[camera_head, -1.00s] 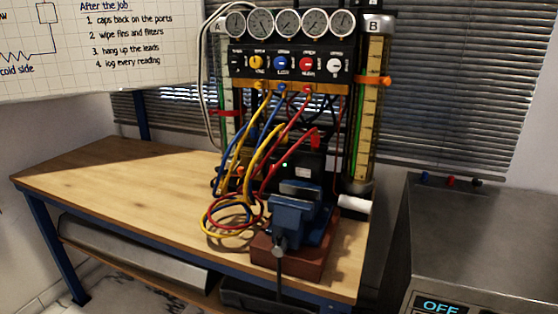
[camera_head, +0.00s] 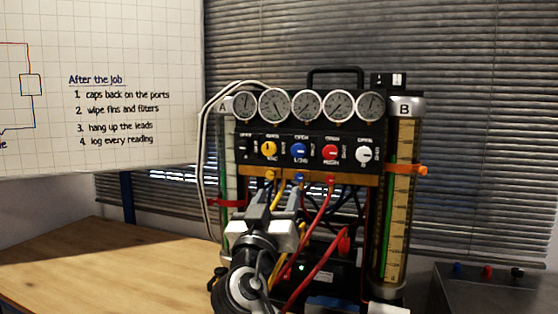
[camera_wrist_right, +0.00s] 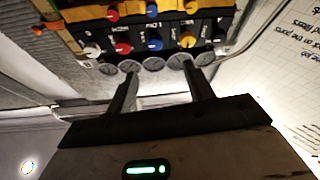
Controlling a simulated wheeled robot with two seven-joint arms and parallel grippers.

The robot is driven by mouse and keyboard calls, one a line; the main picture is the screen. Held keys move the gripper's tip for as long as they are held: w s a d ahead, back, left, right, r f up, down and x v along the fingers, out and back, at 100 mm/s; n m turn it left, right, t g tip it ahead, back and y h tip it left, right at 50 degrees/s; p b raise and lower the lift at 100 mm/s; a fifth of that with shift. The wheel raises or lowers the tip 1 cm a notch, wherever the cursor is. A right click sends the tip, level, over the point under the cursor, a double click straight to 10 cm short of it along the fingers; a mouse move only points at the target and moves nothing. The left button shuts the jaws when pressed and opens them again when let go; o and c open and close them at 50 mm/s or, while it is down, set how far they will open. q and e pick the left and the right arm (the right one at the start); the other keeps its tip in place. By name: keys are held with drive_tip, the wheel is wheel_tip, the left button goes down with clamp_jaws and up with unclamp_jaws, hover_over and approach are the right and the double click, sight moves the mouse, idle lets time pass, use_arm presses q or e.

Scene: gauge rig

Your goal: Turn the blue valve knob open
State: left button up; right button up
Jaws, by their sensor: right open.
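The blue valve knob (camera_head: 300,150) sits on the black front panel of the gauge rig, between the yellow knob (camera_head: 268,149) and the red knob (camera_head: 330,152). It also shows in the right wrist view (camera_wrist_right: 155,43), where the rig appears upside down. My right gripper (camera_head: 279,197) is in front of the rig, below the knob row in the head view. Its two fingers (camera_wrist_right: 160,68) are apart with nothing between them, and the blue knob shows beyond the gap, not touched. My left gripper is not in view.
Hoses, including a red hose (camera_head: 318,205), hang below the panel near my right gripper. Round gauges (camera_head: 308,105) line the rig's top. Glass column B (camera_head: 398,200) stands at its right. The wooden bench (camera_head: 110,265) is clear at left.

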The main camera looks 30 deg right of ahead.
sight(298, 152)
drive_tip(key=p+x, duration=0.1)
drive_tip(key=x, duration=0.3)
drive_tip(key=p+x, duration=0.2)
drive_tip(key=x, duration=0.3)
drive_tip(key=s+r+p+x, duration=0.1)
drive_tip(key=p+x, duration=0.1)
drive_tip(key=x, duration=0.2)
drive_tip(key=shift+w+d, duration=0.2)
drive_tip(key=shift+d, duration=0.15)
drive_tip(key=shift+w+d+r+p, duration=0.2)
drive_tip(key=shift+w+d+p, duration=0.15)
drive_tip(key=shift+w+d, duration=0.15)
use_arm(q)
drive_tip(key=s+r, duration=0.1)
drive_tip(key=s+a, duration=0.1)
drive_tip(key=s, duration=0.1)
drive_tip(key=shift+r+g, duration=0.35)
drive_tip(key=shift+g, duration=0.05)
use_arm(e)
drive_tip(key=c, duration=1)
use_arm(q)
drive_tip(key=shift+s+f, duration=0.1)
use_arm(e)
drive_tip(key=shift+o, duration=0.2)
